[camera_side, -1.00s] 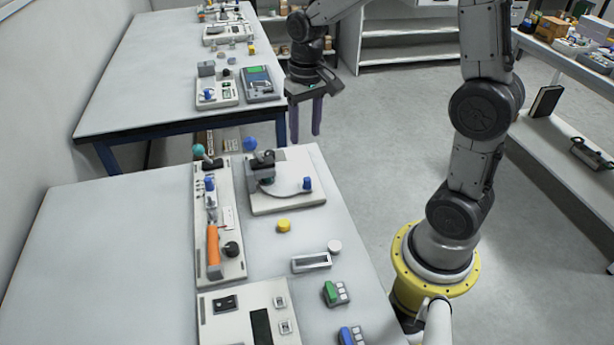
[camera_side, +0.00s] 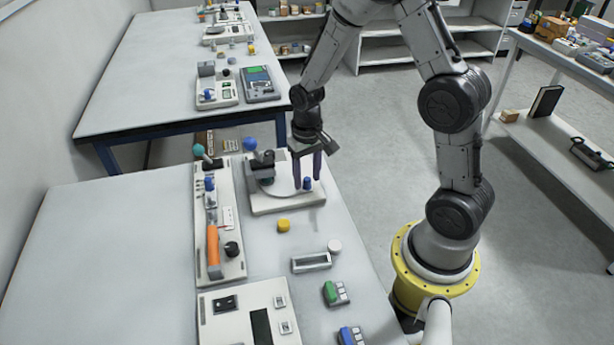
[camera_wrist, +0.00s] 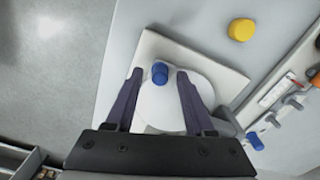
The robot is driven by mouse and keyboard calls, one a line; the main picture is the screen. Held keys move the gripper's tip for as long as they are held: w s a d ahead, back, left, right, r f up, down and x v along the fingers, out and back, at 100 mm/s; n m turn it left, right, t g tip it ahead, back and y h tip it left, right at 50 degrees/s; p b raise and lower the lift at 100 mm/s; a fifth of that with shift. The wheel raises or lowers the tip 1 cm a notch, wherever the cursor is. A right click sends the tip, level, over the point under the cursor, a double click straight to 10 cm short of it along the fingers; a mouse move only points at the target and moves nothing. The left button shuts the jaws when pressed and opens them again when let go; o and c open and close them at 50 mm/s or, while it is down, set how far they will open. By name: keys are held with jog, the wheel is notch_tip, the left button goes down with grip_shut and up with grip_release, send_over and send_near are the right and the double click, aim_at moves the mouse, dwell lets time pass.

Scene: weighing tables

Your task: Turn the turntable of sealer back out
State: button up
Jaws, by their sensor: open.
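The sealer (camera_side: 289,203) is a pale square base with a dark upright head (camera_side: 262,166) at its back left, on the near table. Its round white turntable (camera_wrist: 177,107) lies on the base and carries a blue knob (camera_wrist: 160,73) near its rim. The knob also shows in the side view (camera_side: 307,184). My gripper (camera_side: 309,185) points down over the turntable. In the wrist view its purple fingers (camera_wrist: 159,75) stand open on either side of the knob. I cannot tell whether either finger touches it. The sealer head is mostly out of the wrist view.
A panel with an orange handle (camera_side: 213,250) and a black knob stands left of the sealer. A yellow cap (camera_side: 284,226), a white cap (camera_side: 334,246) and a grey frame (camera_side: 311,262) lie in front. The table's left part is bare.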

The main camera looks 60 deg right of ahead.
jog(key=shift+f, duration=0.3)
grip_shut()
dwell(1.3)
